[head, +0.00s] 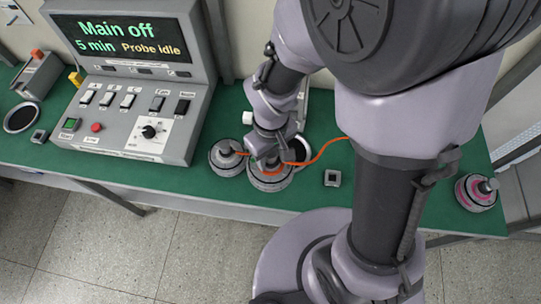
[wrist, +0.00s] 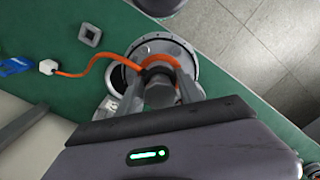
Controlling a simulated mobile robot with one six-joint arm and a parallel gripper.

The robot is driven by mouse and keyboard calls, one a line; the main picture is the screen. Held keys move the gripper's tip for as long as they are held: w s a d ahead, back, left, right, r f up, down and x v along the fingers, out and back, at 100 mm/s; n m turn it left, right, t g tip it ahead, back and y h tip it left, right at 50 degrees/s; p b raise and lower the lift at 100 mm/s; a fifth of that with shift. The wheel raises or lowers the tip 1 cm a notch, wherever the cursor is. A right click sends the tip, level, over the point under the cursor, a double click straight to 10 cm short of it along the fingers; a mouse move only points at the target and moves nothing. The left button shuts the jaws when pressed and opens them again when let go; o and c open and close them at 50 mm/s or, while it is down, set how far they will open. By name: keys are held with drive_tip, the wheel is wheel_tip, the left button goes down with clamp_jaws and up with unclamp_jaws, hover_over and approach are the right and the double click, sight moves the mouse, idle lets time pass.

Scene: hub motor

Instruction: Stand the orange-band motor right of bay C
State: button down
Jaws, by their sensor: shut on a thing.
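The orange-band motor (head: 268,183) is a round grey hub with an orange ring and an upright shaft, near the front edge of the green bench. It also shows in the wrist view (wrist: 148,47). My gripper (wrist: 160,92) is shut on its dark shaft from above. The motor looks upright; I cannot tell whether its base touches the bench. An orange cable (head: 325,150) runs from it to a white plug (wrist: 47,67). No bay C label is readable; a dark ring (head: 301,148) lies just behind the motor, partly hidden by my arm.
A grey motor (head: 226,160) stands close on the left. A pink-band motor (head: 475,193) stands at the bench's right end. A control console (head: 150,90) reads "Main off". A small square block (head: 332,178) lies right of the held motor. Bare green bench (head: 415,205) shows further right.

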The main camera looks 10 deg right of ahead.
drive_tip(key=s+d+p, duration=0.2)
drive_tip(key=s+d, duration=0.1)
drive_tip(key=d, duration=1.7)
drive_tip(key=s+d+p, duration=0.2)
drive_tip(key=d+p, duration=0.1)
drive_tip(key=d, duration=1.8)
drive_tip(key=shift+s+d, duration=0.2)
drive_tip(key=shift+s, duration=0.2)
wheel_tip(320, 180, down, 11)
drive_tip(key=b, duration=0.8)
drive_tip(key=shift+b, duration=0.3)
drive_tip(key=shift+f+b, duration=0.6)
drive_tip(key=shift+f, duration=0.2)
drive_tip(key=shift+f+b, duration=0.4)
drive_tip(key=shift+f, duration=0.1)
